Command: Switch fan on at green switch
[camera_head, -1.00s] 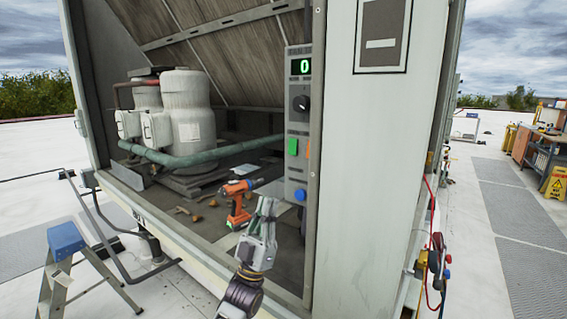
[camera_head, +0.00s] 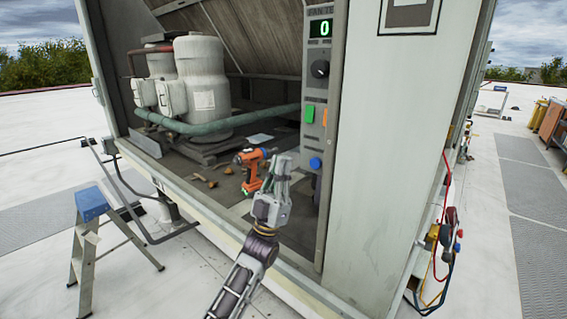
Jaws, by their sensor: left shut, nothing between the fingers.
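The green switch (camera_head: 309,113) is on a grey vertical control panel (camera_head: 313,145) at the opening's right edge. Above it are a black knob (camera_head: 320,69) and a display (camera_head: 320,28) showing a green 0. An orange switch (camera_head: 325,117) lies to its right, and a blue button (camera_head: 315,163) lower down. My left gripper (camera_head: 284,160) is shut and empty, pointing up, left of the blue button and below the green switch, apart from the green switch. My right gripper is not in view.
An orange drill (camera_head: 252,170) stands on the cooler floor just left of my gripper. White compressors (camera_head: 202,85) and a green pipe (camera_head: 215,127) are behind. A stepladder (camera_head: 92,225) stands at left. Cables hang on the right outer side.

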